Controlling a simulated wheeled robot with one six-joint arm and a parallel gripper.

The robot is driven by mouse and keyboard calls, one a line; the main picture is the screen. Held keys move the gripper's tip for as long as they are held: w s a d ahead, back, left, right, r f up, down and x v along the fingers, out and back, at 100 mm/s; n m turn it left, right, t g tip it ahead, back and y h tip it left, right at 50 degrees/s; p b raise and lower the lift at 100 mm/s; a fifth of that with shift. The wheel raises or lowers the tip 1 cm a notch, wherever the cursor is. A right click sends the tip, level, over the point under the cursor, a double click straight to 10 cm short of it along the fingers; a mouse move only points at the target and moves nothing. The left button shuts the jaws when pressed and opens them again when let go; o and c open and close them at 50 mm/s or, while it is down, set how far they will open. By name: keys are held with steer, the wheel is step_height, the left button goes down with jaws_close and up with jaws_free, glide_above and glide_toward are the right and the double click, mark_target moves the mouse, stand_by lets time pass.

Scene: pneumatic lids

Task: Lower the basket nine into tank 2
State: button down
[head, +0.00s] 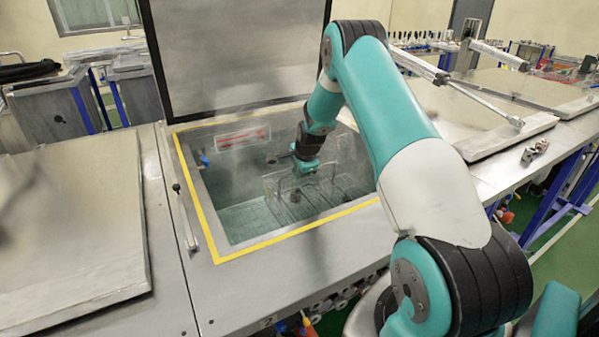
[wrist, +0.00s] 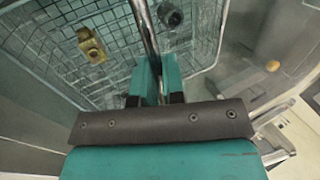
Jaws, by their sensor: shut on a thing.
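Tank 2 (head: 232,240) is the open tank with a yellow-edged rim, and its lid (head: 240,55) stands raised behind it. The basket (head: 345,188) is a wire basket inside the tank opening, and its mesh fills much of the wrist view (wrist: 60,50). My gripper (head: 305,170) reaches down into the opening above the basket. In the wrist view my gripper (wrist: 152,80) is shut on the basket's thin handle bar. A brass-coloured fitting (wrist: 92,45) and a dark round part (wrist: 170,15) lie in the basket. I cannot tell whether the basket touches the tank floor.
Closed lids lie on the left (head: 75,220) and on the right (head: 480,120) of the tank. A blue valve handle (head: 204,160) is on the tank's left inner wall. Small metal parts (head: 535,150) lie on the right-hand deck. Haze hangs over the tank.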

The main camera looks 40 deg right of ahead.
steer(key=shift+r, duration=0.1)
steer(key=c, duration=1.1)
jaws_free()
steer(key=shift+s+f, duration=0.1)
steer(key=shift+f, duration=0.1)
steer(key=w+p+v, duration=0.1)
steer(key=p+v, duration=0.1)
steer(key=v, duration=0.7)
steer(key=w+r+p+v, duration=0.1)
steer(key=w+p+v, duration=0.1)
steer(key=v, duration=0.8)
steer(key=w+d+r+p+v, duration=0.1)
steer(key=p+v, duration=0.1)
steer(key=v, duration=0.7)
steer(key=shift+r, duration=0.25)
